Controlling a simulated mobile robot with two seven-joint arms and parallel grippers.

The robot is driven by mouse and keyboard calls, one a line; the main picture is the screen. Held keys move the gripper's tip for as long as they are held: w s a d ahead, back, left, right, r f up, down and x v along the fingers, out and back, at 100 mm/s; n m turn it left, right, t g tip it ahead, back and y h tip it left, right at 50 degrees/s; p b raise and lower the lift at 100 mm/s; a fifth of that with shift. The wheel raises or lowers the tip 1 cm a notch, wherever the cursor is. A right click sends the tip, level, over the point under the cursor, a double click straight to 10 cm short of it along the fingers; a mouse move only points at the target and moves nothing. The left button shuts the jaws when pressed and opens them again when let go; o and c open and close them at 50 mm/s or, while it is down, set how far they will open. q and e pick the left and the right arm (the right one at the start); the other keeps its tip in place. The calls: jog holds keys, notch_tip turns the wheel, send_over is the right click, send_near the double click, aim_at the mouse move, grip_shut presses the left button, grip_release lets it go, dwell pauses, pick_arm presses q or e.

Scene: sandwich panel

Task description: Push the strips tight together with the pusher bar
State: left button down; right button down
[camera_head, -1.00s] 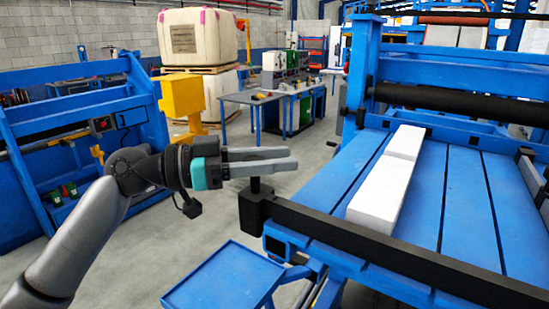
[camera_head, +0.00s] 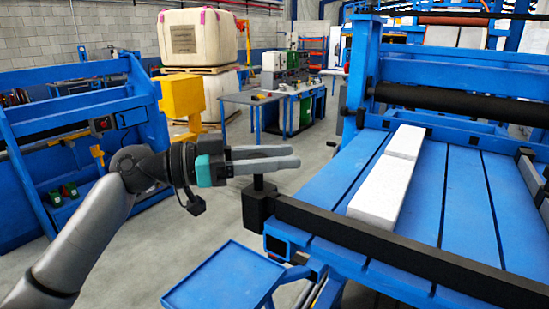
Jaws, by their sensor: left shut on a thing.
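The black pusher bar (camera_head: 390,252) runs along the near edge of the blue table (camera_head: 467,196). A black block with an upright post, the handle (camera_head: 258,182), stands at its left end. My left gripper (camera_head: 292,158) is level at the post's top, its fingers shut on the handle. Two white strips lie end to end on the table: the near strip (camera_head: 380,194) and the far strip (camera_head: 406,141). A thin seam shows between them. The near strip's front end is close to the bar; the bar hides whether they touch. My right gripper is not in view.
A black roller (camera_head: 460,102) on a blue frame spans the table's far end. A small blue tray (camera_head: 222,277) stands low at the front left. A blue rack (camera_head: 75,150) and a yellow post (camera_head: 183,97) stand left. Open floor lies between.

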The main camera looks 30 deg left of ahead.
pick_arm(q)
jog(key=w, duration=0.8)
jog(key=shift+d+b, duration=0.3)
jog(key=shift+b, duration=0.15)
jog(key=shift+c, duration=2.2)
grip_release()
jog(key=shift+s, duration=0.1)
jog(key=b+v, duration=0.5)
jog(key=v, duration=1)
jog(key=shift+b, duration=0.3)
